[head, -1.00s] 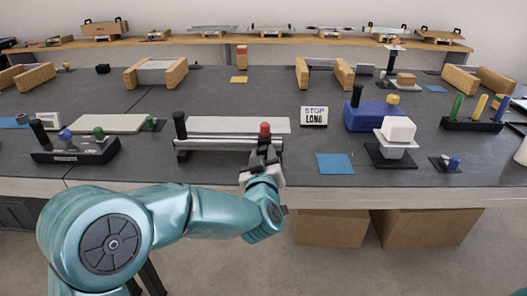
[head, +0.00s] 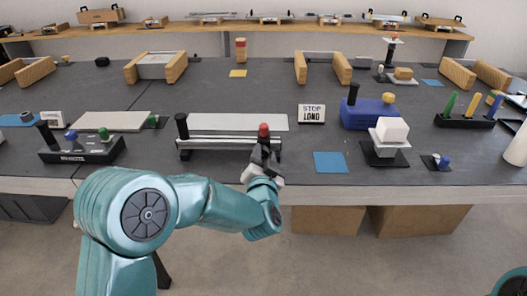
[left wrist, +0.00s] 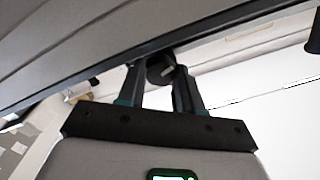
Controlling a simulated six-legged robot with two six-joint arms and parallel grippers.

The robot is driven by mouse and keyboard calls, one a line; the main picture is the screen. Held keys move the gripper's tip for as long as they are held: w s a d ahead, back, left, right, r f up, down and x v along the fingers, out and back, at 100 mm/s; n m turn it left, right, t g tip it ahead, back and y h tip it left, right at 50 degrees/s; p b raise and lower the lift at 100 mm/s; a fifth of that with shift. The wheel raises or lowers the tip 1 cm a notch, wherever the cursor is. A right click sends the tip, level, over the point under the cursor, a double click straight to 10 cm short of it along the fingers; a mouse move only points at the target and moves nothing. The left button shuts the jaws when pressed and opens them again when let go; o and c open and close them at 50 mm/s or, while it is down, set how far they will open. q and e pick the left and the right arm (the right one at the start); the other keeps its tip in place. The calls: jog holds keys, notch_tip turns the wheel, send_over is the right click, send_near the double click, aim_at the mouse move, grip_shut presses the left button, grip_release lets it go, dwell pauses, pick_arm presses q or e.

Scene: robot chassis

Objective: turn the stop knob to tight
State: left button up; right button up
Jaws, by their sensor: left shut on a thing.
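The rail fixture (head: 215,147) stands near the table's front edge, with a black handle (head: 182,126) at its left end and a red-topped post (head: 264,131) at its right end. My left gripper (head: 262,158) is at the fixture's right end, just below the red top. In the left wrist view, a small dark round knob with a pale mark, apparently the stop knob (left wrist: 160,69), sits between the fingertips of my left gripper (left wrist: 159,76), which are shut on it. In the head view the gripper hides this knob. My right gripper is out of view.
A sign reading "STOP LONG" (head: 311,114) stands right of the fixture. A blue mat (head: 330,162) lies on the table nearby. A black base with knobs (head: 80,150) stands at left. A white block on a stand (head: 391,131) and a blue box (head: 369,113) stand at right.

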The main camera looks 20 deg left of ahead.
pick_arm(q)
jog(key=shift+m+p, duration=0.65)
jog(key=shift+m, duration=0.95)
jog(key=o, duration=1.1)
jog(key=shift+c, duration=0.2)
jog(key=shift+s+d, duration=0.1)
jog(key=v, duration=1.6)
